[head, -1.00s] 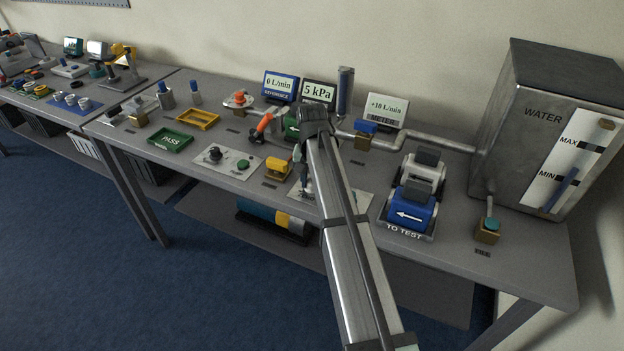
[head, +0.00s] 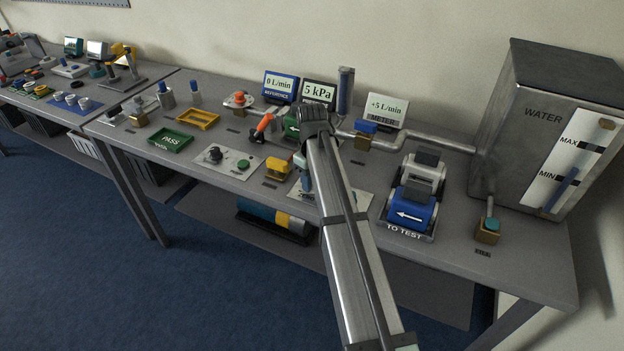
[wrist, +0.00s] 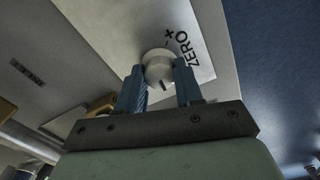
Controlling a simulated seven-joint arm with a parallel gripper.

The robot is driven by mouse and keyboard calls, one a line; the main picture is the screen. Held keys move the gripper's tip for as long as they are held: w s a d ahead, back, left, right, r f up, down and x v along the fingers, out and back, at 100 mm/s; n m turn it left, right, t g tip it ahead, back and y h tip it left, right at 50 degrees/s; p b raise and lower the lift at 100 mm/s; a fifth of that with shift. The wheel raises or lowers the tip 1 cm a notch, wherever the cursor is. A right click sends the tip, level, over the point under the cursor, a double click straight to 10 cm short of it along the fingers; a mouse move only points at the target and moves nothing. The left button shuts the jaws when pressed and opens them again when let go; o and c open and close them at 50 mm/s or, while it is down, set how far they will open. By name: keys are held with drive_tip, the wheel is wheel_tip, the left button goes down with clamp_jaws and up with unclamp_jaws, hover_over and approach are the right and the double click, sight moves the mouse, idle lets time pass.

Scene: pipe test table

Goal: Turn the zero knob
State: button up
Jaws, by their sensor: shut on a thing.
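The zero knob (wrist: 158,66) is a round white knob with a dark mark, on a pale plate (wrist: 203,62) lettered ZERO with plus and minus signs. In the wrist view my gripper (wrist: 160,76) is shut on the knob, one blue finger on each side. In the head view my gripper (head: 302,168) is over the plate (head: 350,200), and my arm hides the knob. The meter display (head: 386,110) reads +5 L/min. The reference display (head: 281,84) reads 0 L/min.
A display (head: 319,93) reads 5 kPa. A yellow-orange block (head: 278,168) stands left of my gripper. A blue TO TEST rocker (head: 411,212) stands to the right. A metal water tank (head: 545,125) fills the table's right end. Pipes run along the back.

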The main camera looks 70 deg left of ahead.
drive_tip(key=shift+n, duration=1.7)
drive_tip(key=o, duration=1)
drive_tip(key=shift+o, duration=0.2)
drive_tip(key=shift+r, duration=0.1)
wheel_tip(320, 180, up, 14)
drive_tip(key=shift+f, duration=0.2)
